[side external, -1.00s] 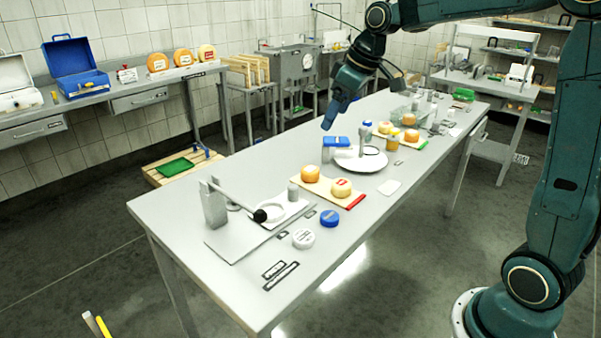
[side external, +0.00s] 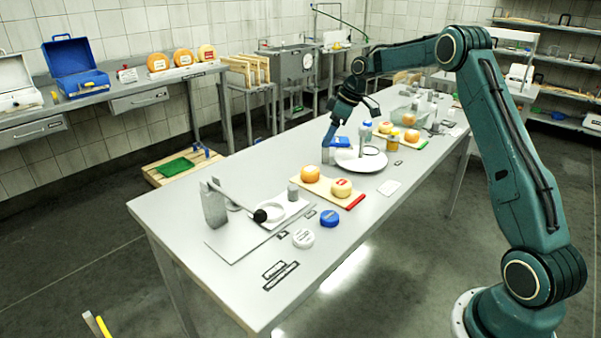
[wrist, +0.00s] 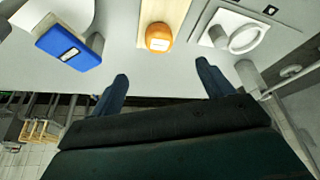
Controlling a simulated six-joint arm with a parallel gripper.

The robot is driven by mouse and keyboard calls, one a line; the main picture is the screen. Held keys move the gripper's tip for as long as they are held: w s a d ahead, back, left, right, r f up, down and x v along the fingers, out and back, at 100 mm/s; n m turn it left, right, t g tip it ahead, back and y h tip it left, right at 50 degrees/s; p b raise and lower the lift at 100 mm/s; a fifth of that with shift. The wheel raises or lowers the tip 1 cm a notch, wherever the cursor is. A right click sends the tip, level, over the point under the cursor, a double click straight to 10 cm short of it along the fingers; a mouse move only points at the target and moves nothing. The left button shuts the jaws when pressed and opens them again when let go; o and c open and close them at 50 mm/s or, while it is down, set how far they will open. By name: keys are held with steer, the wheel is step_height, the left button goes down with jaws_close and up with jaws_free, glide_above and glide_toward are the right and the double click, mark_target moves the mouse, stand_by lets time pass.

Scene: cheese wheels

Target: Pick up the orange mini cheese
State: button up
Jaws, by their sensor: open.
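An orange mini cheese (side external: 310,173) sits on a pale board near the middle of the table, beside a yellow cheese with a red label (side external: 341,187). In the wrist view an orange cheese with a white label (wrist: 159,37) sits on a wooden board, beyond and between my fingertips. My gripper (side external: 331,135) is low over the far side of the table, behind the orange cheese. In the wrist view my gripper (wrist: 162,72) has its two blue fingers wide apart with nothing between them. Its fingertips are small and partly hard to make out in the side view.
A blue-topped box (wrist: 68,50) stands left of the cheese in the wrist view, and a white plate with a ring (wrist: 244,38) lies right. A round white plate (side external: 362,161) stands beside the near board. Another board farther back holds more cheeses (side external: 411,136).

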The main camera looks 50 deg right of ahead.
glide_above(312, 169)
steer(key=s+d, duration=0.1)
steer(key=s, duration=0.1)
steer(key=shift+f, duration=4.05)
steer(key=shift+x, duration=2.6)
steer(key=c, duration=1.1)
step_height(312, 169, up, 20)
steer(key=shift+d, duration=0.1)
